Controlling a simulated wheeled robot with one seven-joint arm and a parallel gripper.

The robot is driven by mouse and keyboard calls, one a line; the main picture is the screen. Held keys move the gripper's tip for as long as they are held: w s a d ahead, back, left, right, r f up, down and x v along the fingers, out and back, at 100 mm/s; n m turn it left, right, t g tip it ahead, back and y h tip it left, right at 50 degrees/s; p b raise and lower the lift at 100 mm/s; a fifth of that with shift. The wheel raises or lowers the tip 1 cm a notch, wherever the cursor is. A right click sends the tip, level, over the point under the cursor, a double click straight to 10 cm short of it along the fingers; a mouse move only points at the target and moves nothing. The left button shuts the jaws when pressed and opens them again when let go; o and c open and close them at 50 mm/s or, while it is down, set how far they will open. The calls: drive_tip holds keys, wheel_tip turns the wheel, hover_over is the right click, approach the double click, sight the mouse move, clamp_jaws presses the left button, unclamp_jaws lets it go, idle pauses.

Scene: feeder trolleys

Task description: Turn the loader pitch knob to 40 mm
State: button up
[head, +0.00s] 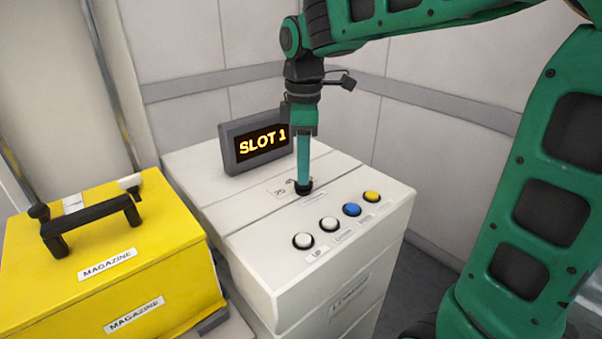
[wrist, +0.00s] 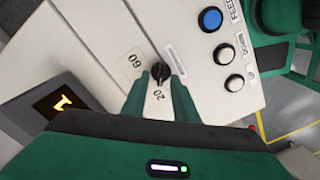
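The pitch knob (wrist: 160,72) is small, round and black, on the white top of the loader (head: 245,225). It also shows in the head view (head: 303,188), right under my fingertips. The marks 60 (wrist: 136,60) and 20 (wrist: 159,95) are printed beside it; I see no 40 mark, and a finger may cover it. The knob's pointer is too small to read. My gripper (wrist: 160,77) points down over the knob, its green fingers apart on either side of it. Slim gaps seem to show between tips and knob; contact is unclear.
A display (head: 262,142) reading SLOT 1 stands behind the knob. White buttons (head: 303,241), a blue button (head: 351,209) and a yellow button (head: 372,196) line the loader's front edge. A yellow magazine (head: 170,250) with a black handle stands at left.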

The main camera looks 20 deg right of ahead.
drive_tip(key=shift+f, duration=1.05)
clamp_jaws()
drive_tip(key=m, duration=0.4)
drive_tip(key=shift+r+m, duration=0.1)
drive_tip(key=shift+m, duration=0.3)
drive_tip(key=m, duration=0.4)
drive_tip(key=shift+w+m, duration=0.1)
drive_tip(key=shift+m, duration=0.3)
